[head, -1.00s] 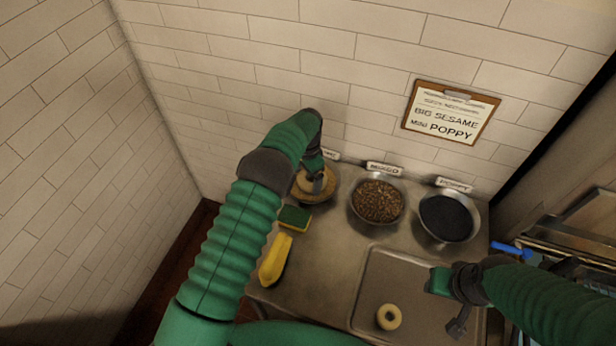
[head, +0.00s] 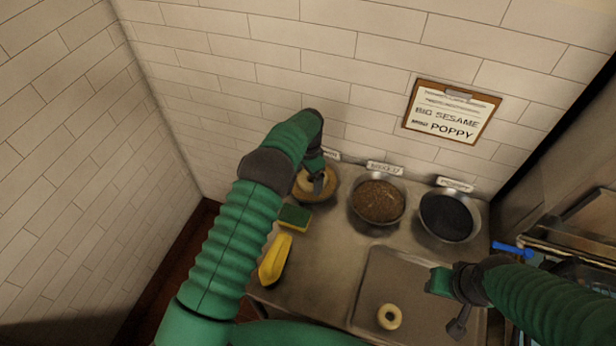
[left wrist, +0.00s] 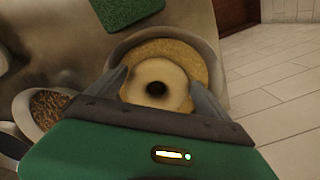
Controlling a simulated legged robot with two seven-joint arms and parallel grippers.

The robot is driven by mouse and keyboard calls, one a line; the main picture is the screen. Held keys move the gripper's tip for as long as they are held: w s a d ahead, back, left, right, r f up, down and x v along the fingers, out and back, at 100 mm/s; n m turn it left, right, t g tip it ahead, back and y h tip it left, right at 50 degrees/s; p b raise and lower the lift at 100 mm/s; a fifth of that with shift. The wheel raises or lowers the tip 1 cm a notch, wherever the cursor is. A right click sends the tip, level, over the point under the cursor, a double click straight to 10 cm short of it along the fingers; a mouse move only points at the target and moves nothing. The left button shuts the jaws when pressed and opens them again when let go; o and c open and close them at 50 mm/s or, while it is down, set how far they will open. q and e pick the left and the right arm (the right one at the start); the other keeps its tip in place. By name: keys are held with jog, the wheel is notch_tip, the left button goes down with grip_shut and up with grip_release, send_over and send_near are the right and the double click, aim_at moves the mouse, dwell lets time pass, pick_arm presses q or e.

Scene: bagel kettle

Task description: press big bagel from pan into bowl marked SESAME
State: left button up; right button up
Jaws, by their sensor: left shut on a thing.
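The big bagel (left wrist: 172,72) is pale, with a dark centre hole. My left gripper (left wrist: 156,88) is shut on it, one finger at each side. It is held in or just over the left bowl (head: 328,200), which holds tan seeds; whether it touches them I cannot tell. In the head view the gripper partly hides the bagel (head: 304,183). The label of this bowl is partly covered and too blurred to read. My right gripper (head: 446,304) is over the pan (head: 375,287) at the right; its jaw opening is unclear. A smaller bagel (head: 389,316) lies in the pan.
A middle bowl of brown seeds (head: 378,202) and a right bowl of black seeds (head: 447,217) stand along the wall. A green-yellow sponge (head: 294,216) and a yellow object (head: 274,260) lie near my left arm. A clipboard reading BIG SESAME and POPPY (head: 452,111) hangs above.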

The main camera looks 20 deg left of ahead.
pick_arm(q)
jog(key=shift+r, duration=0.1)
notch_tip(320, 180, up, 10)
jog(key=p, duration=0.5)
jog(key=shift+p, duration=0.35)
